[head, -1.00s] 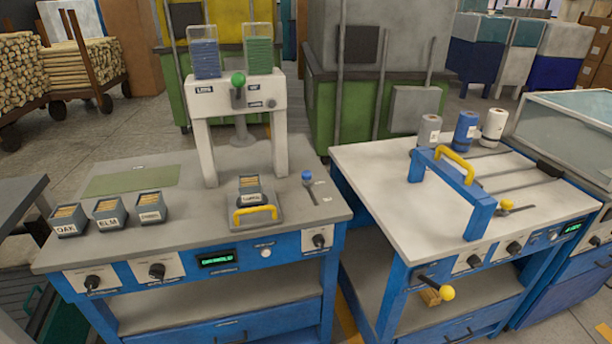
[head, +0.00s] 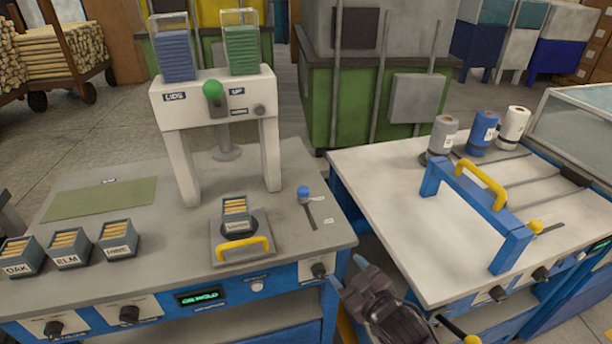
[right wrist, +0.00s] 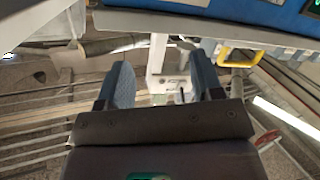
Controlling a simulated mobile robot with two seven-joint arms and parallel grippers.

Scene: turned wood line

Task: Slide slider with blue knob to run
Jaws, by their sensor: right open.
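The slider's blue knob (head: 303,191) stands at the far end of a short dark slot (head: 311,214) on the right part of the left grey table. Small white labels lie beside the slot, too small to read. My right gripper (head: 347,272) is open and empty, near the table's front right corner, nearer to me than the knob and to its right. Its two fingers also show apart in the right wrist view (right wrist: 163,78), with nothing between them. I cannot make out the blue knob in that view. My left gripper is not in view.
Left of the slider is a plate with a yellow handle (head: 243,245) and a filled box (head: 236,212). A white press frame (head: 180,115) rises behind. A dark control knob (head: 319,270) is on the front panel. The right table carries a blue frame (head: 470,210).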

